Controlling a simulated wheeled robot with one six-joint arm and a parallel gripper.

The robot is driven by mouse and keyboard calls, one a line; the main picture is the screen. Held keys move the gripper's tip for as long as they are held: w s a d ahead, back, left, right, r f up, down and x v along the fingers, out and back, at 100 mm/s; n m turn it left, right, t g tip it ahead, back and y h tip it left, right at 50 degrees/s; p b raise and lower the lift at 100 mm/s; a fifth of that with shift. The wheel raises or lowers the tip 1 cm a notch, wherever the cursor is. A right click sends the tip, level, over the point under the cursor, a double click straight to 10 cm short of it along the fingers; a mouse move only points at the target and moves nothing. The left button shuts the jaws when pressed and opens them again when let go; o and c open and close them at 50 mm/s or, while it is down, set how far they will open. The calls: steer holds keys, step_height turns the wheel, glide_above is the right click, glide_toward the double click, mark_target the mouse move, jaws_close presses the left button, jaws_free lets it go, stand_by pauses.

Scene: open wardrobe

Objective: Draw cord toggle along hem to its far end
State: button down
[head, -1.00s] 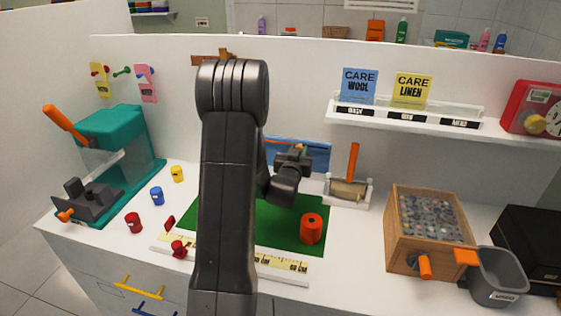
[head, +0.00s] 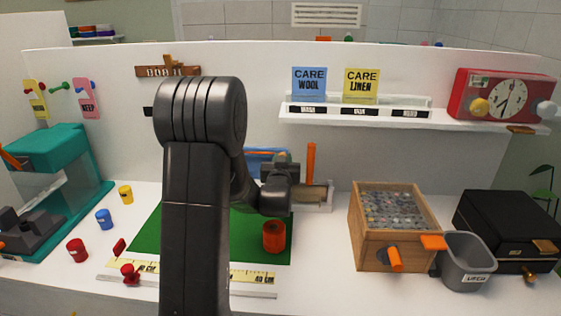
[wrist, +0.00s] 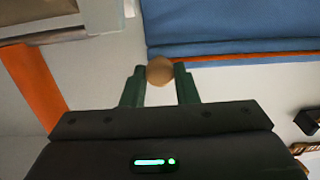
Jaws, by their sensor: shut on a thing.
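The blue cloth (head: 258,156) hangs against the white back panel, partly hidden behind my arm in the head view. In the wrist view the blue cloth (wrist: 230,22) fills the upper right, with an orange cord (wrist: 255,57) along its hem. A round brown toggle (wrist: 160,70) sits between the fingertips, close to the cloth's edge nearest the orange-handled tool. My gripper (wrist: 160,75) is shut on the toggle. In the head view my gripper (head: 281,165) is in front of the cloth's right part.
An orange-handled tool (head: 311,163) stands close to the right of my gripper; its handle (wrist: 33,88) shows at left in the wrist view. A green mat (head: 205,238) with an orange cylinder (head: 274,236) lies below. A wooden box (head: 378,240) is further right.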

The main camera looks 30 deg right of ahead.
steer(key=c, duration=1.3)
jaws_free()
steer(key=shift+s+d, duration=0.1)
steer(key=shift+d, duration=0.1)
steer(key=shift+c, duration=0.2)
steer(key=shift+o, duration=0.9)
steer(key=shift+s+d, duration=0.1)
step_height(320, 180, up, 10)
